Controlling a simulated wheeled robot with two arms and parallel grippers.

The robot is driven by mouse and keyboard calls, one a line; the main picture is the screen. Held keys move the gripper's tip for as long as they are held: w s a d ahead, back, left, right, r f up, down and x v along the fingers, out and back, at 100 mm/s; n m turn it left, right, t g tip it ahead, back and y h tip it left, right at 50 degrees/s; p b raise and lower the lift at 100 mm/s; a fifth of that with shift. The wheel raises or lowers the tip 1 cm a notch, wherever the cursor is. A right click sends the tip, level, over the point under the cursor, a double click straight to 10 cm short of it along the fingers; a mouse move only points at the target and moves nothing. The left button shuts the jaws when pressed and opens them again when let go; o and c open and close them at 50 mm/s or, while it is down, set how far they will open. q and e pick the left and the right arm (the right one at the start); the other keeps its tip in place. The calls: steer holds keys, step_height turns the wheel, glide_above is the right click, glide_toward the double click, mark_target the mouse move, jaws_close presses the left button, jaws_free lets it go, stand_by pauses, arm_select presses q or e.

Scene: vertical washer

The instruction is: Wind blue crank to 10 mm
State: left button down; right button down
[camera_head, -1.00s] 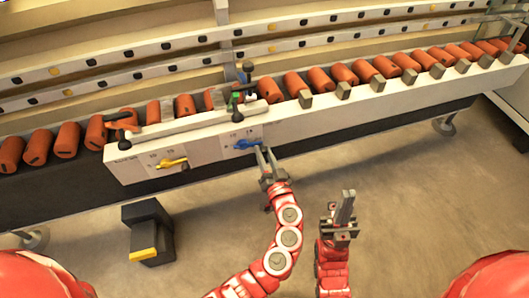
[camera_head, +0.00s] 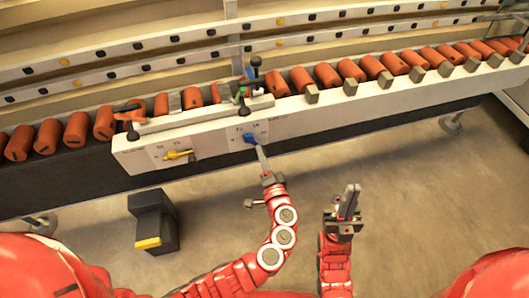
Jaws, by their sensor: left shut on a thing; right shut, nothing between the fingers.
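The blue crank (camera_head: 249,138) is on the front face of the white machine panel (camera_head: 212,154), right of the yellow crank (camera_head: 177,154). Small scale marks show above the blue crank, too small to read. My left gripper (camera_head: 261,154) reaches up from below and is shut on the blue crank; its fingertips partly hide the handle. My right gripper (camera_head: 350,199) is shut and empty, held above the floor to the right, apart from the machine.
Several orange rollers (camera_head: 327,75) line the conveyor behind the panel. Clamps with black knobs (camera_head: 132,135) stand on top of the panel. A black pedal box (camera_head: 153,219) with a yellow edge stands on the floor at lower left. The floor right of my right gripper is clear.

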arm_select(q)
steer(key=shift+a+f+m, duration=0.15)
steer(key=shift+a+m, duration=0.05)
steer(key=shift+m, duration=0.1)
stand_by(0.4)
steer(key=c, duration=0.6)
jaws_free()
steer(key=shift+s+d, duration=0.1)
steer(key=p+v, duration=0.2)
steer(key=v, duration=1.5)
steer(key=shift+s, duration=0.15)
